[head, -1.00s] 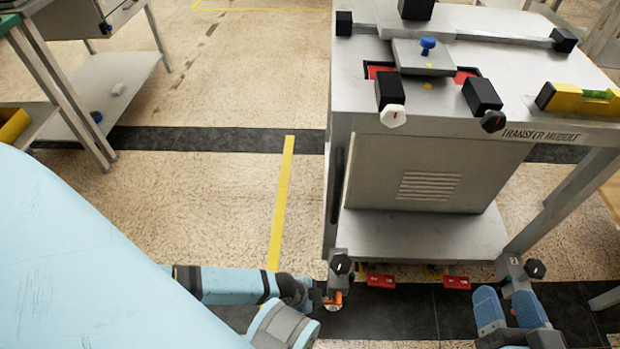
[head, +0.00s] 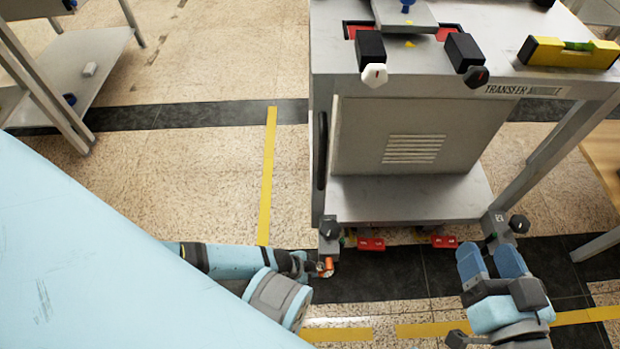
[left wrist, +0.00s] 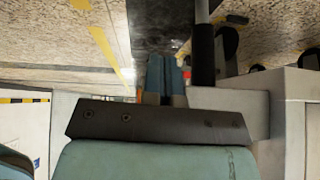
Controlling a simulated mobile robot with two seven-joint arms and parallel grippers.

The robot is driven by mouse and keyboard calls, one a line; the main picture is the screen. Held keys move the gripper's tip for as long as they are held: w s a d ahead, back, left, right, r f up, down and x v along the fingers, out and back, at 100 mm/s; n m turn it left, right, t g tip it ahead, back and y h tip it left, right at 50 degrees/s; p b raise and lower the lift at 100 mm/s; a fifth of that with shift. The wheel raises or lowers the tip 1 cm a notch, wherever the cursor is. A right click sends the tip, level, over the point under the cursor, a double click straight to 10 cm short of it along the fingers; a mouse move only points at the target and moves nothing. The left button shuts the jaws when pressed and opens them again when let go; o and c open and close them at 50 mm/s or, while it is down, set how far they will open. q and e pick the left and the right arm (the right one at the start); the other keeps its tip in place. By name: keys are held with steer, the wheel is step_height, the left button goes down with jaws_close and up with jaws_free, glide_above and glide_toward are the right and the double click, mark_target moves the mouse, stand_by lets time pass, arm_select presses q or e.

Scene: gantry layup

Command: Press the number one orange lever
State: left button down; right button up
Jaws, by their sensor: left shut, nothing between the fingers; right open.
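A small orange lever (head: 327,265) sits low at the left front leg of the transfer module (head: 415,135), below a black knob (head: 330,230). I cannot read a number beside it. My left gripper (head: 312,268) is at the lever's left side, close to it; I cannot tell whether they touch. In the left wrist view its blue fingers (left wrist: 164,75) are together and empty, with a bit of orange beside them. My right gripper (head: 491,260) is open and empty, in front of the right front leg. That leg carries another black knob (head: 519,224).
Two red pedals (head: 370,243) (head: 443,241) sit under the module between its legs. A yellow level (head: 568,52) and two black blocks with hexagonal knobs (head: 373,75) are on top. Open floor lies left of the module. A grey shelf (head: 80,70) stands far left.

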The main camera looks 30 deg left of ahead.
arm_select(q)
steer(key=shift+r+p, duration=0.75)
steer(key=shift+r, duration=0.05)
arm_select(e)
steer(key=shift+r, duration=0.85)
arm_select(q)
steer(key=p+v, duration=0.6)
steer(key=v, duration=0.8)
steer(key=shift+p, duration=0.3)
arm_select(e)
step_height(320, 180, up, 6)
steer(key=d+m+t, duration=0.1)
steer(key=t, duration=0.2)
steer(key=shift+d+r+h, duration=0.2)
steer(key=shift+h, duration=0.1)
